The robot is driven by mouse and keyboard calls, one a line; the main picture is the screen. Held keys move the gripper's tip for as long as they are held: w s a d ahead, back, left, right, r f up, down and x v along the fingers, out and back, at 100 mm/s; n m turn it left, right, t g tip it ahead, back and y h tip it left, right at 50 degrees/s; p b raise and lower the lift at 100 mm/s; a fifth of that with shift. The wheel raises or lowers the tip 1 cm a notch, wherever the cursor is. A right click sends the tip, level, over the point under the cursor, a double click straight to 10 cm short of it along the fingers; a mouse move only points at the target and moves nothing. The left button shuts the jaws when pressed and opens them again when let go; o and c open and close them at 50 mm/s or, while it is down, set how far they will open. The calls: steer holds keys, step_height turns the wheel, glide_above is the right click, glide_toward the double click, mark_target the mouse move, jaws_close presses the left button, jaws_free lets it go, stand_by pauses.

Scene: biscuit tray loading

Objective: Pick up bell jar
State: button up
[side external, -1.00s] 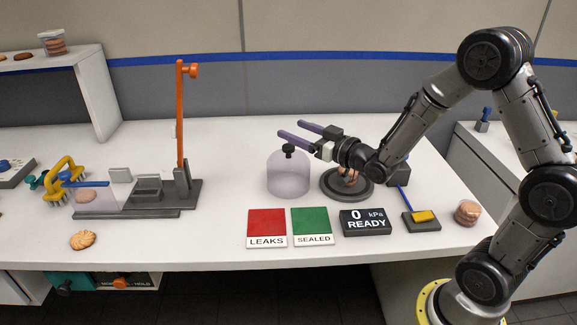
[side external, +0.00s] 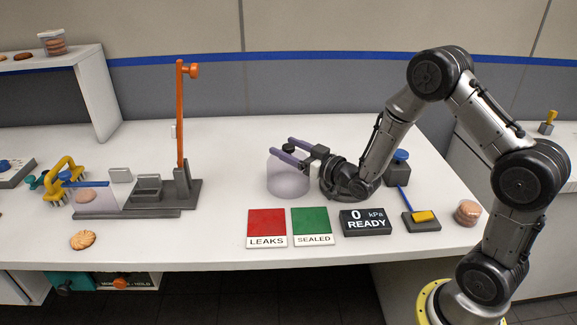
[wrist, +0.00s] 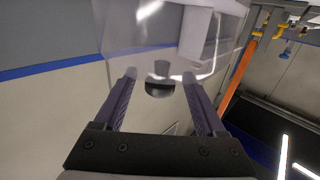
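The bell jar (side external: 288,183) is a clear, slightly purple dome with a dark top knob (side external: 288,148). It stands upright on the white bench in the side view. My gripper (side external: 281,145) is level at knob height, its two purple fingers either side of the knob. In the wrist view the dark knob (wrist: 160,87) sits between the open fingers (wrist: 159,76), with gaps visible on both sides. The clear jar wall (wrist: 125,40) fills the upper middle there.
A dark block with a blue knob (side external: 397,174) stands right. An orange-post fixture (side external: 181,130) stands left. The bench between fixture and jar is clear.

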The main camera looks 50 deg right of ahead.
jaws_close()
steer(key=shift+r, duration=0.1)
stand_by(1.1)
